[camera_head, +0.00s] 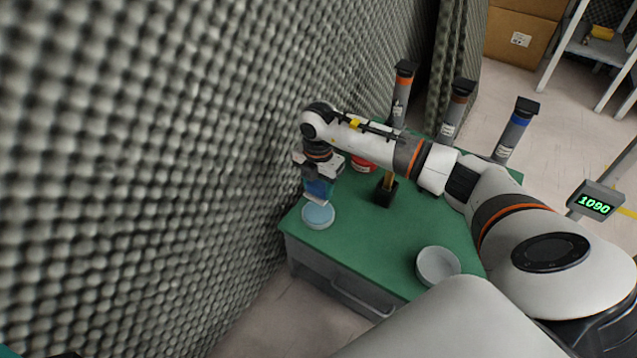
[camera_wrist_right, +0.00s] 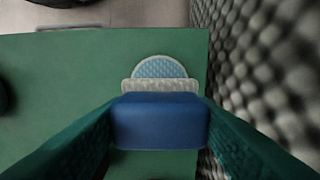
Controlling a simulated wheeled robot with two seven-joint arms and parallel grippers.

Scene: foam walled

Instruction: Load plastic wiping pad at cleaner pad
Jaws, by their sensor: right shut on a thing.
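My right gripper (camera_head: 320,178) is shut on a blue block with a pale, textured base, which I take as the plastic wiping pad (camera_head: 318,188). It shows between the dark green fingers in the right wrist view (camera_wrist_right: 160,120). The round light blue cleaner pad (camera_head: 318,215) with a pale rim lies near the table's left corner. The wiping pad is above or just behind it; I cannot tell whether they touch. In the right wrist view the wiping pad hides the near part of the cleaner pad (camera_wrist_right: 160,67). My left gripper is not identifiable.
The green table (camera_head: 370,245) also holds a white round dish (camera_head: 438,266), a black holder (camera_head: 385,190) and a red item (camera_head: 362,164) partly behind my arm. Several tall canisters (camera_head: 515,130) stand at the back. A foam wall (camera_head: 150,150) is close on the left.

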